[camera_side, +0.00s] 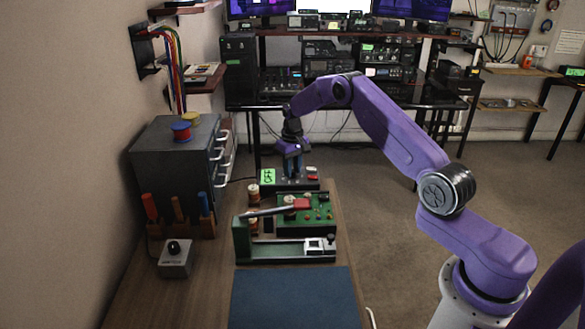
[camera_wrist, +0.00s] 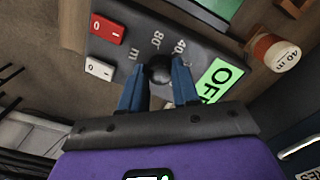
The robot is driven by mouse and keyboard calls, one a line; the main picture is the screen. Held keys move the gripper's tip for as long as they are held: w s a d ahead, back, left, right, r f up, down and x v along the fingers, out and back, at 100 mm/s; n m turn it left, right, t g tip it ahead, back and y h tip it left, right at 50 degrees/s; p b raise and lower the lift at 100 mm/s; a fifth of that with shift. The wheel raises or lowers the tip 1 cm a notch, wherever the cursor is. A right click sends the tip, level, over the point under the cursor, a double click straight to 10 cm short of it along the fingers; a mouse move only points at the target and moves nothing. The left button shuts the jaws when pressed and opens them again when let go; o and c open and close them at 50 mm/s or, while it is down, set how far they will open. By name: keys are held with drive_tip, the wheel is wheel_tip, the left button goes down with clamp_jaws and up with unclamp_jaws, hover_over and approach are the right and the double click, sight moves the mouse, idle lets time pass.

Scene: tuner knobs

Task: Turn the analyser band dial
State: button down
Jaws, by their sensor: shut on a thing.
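The analyser (camera_wrist: 205,40) is a dark box with a green display reading "OFF" (camera_wrist: 220,82), a red switch (camera_wrist: 107,28) and a white switch (camera_wrist: 99,68). In the side view the analyser (camera_side: 296,186) stands at the far end of the bench. Its round black band dial (camera_wrist: 158,70) has white marks such as "80" and "40" around it. My gripper (camera_wrist: 158,80) has blue fingers on both sides of the dial and is shut on it. In the side view my gripper (camera_side: 291,165) reaches down onto the analyser, and the dial is hidden.
Wire spools (camera_side: 253,192) stand left of the analyser. A green circuit board (camera_side: 318,212) and a green-framed device (camera_side: 285,251) sit in front of it. A drawer cabinet (camera_side: 170,160) stands at left. A blue mat (camera_side: 292,298) lies clear on the near bench.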

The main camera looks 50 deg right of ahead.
sight(293, 170)
idle(0.3)
drive_tip(key=c, duration=0.8)
unclamp_jaws()
drive_tip(key=shift+r, duration=0.1)
wheel_tip(293, 170, up, 17)
drive_tip(key=shift+r, duration=0.15)
